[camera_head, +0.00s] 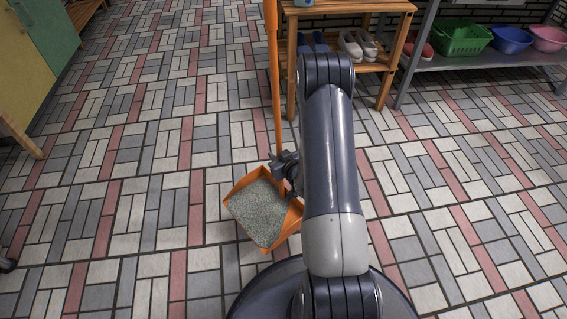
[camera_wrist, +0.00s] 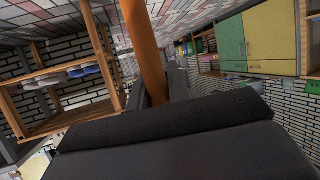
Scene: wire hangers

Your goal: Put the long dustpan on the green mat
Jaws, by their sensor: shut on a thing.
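The long dustpan (camera_head: 262,212) is orange with a long upright orange handle, and its pan holds a grey speckled fill. My gripper (camera_head: 284,165) is shut on the handle low down, just above the pan. No green mat shows in either view.
A wooden shoe rack (camera_head: 375,75) stands behind the handle. A grey metal shelf with a green basket (camera_head: 461,38) and basins is at the right back. A green and yellow cabinet (camera_head: 22,75) is at the left. The tiled floor between is clear.

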